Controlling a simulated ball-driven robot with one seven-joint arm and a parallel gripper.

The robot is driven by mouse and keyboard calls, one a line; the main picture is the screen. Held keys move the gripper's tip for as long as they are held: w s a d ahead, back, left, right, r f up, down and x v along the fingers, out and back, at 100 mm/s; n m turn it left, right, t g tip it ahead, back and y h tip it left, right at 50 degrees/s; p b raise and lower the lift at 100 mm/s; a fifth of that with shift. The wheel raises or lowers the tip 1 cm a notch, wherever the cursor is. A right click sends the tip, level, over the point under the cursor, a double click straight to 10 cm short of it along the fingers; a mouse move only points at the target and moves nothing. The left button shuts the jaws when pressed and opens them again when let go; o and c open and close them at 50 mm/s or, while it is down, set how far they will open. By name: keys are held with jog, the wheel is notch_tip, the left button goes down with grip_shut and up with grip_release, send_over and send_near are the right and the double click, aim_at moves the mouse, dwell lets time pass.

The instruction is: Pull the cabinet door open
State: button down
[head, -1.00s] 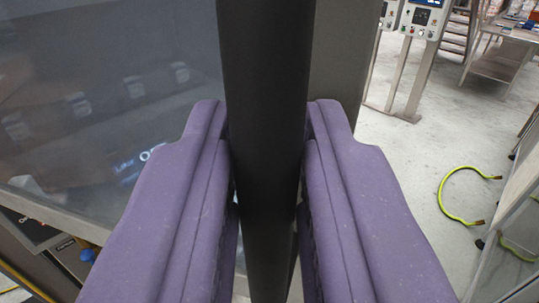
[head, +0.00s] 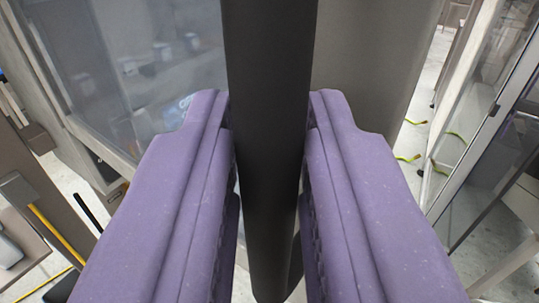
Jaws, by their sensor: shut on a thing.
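My gripper (head: 269,130) has two purple padded fingers, shut on a dark upright bar handle (head: 270,50). One finger lies on each side of the bar. The cabinet door shows behind the handle, with a see-through pane (head: 140,60) at the left and a plain grey upright strip (head: 370,60) at the right. The pane shows blurred light shapes. I cannot tell exactly how far the door stands open.
A metal-framed glass panel (head: 490,140) stands close on the right. A yellow-green hose (head: 405,158) lies on the pale floor, partly hidden. At the lower left are a yellow pole (head: 50,232) and brown-grey furniture.

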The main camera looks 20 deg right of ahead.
jog(key=shift+s+a+r, duration=0.1)
jog(key=shift+a+r, duration=0.1)
jog(key=c, duration=1.2)
grip_release()
jog(key=shift+o, duration=0.2)
jog(key=p+v, duration=0.2)
jog(key=v, duration=0.5)
jog(key=shift+s+a, duration=0.2)
jog(key=shift+s, duration=0.05)
jog(key=shift+f, duration=0.1)
